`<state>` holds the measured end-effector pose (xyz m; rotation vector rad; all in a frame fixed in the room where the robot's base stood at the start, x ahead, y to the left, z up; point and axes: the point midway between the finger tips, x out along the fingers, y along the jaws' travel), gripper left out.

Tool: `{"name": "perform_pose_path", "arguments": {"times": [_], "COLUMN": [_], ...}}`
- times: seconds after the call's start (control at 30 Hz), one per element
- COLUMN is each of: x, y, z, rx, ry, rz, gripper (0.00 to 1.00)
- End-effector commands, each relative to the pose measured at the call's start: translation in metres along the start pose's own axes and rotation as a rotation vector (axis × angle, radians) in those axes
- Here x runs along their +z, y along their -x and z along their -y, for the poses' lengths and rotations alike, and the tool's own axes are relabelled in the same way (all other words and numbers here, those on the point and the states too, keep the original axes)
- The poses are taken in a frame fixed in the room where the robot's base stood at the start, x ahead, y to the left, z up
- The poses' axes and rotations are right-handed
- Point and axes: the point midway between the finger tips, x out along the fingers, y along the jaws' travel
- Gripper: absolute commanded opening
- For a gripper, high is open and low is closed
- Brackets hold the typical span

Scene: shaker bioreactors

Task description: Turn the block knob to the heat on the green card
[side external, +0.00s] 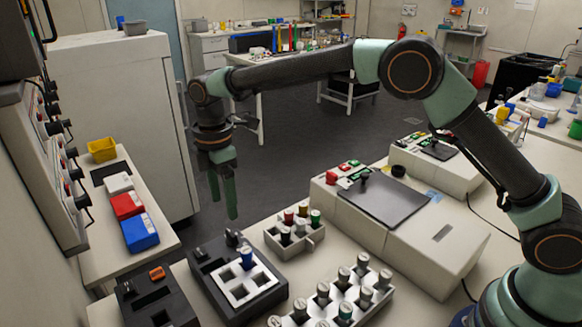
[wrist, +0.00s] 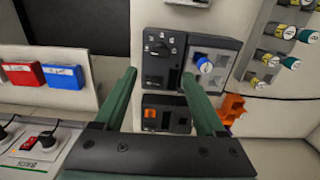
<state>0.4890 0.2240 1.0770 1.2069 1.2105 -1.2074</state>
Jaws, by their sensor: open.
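The block heater (side external: 272,297) is a dark box carrying a pale block with square holes and one blue-capped vial (side external: 246,257). In the wrist view its black panel bears the block knob (wrist: 160,47), a dark pointer knob ringed by white marks too small to read. My gripper (side external: 223,203) is open and empty, pointing down above and behind the heater in the side view. In the wrist view its two green fingers (wrist: 159,76) reach either side of the lower panel, with the knob just beyond the tips. I cannot pick out the green card for certain.
A small dark unit with an orange part (side external: 157,273) stands left of the heater. A vial rack (side external: 316,237) and a larger vial tray (side external: 372,301) stand to its right. A shaker (side external: 434,232) stands behind them. Red (side external: 127,205) and blue boxes (side external: 139,234) lie on the left bench.

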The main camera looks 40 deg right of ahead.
Motion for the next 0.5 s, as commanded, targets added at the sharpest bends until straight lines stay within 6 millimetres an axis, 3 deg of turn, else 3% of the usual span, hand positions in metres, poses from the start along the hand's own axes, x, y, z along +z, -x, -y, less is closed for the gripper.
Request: {"name": "perform_pose_path", "arguments": {"times": [0.2,0.5], "x": [0.001,0.001], "y": [-0.045,-0.082], "z": [0.001,0.000], "rx": [-0.005,-0.002], "ry": [-0.002,-0.002], "rz": [0.002,0.001], "gripper": [0.72,0.72]}}
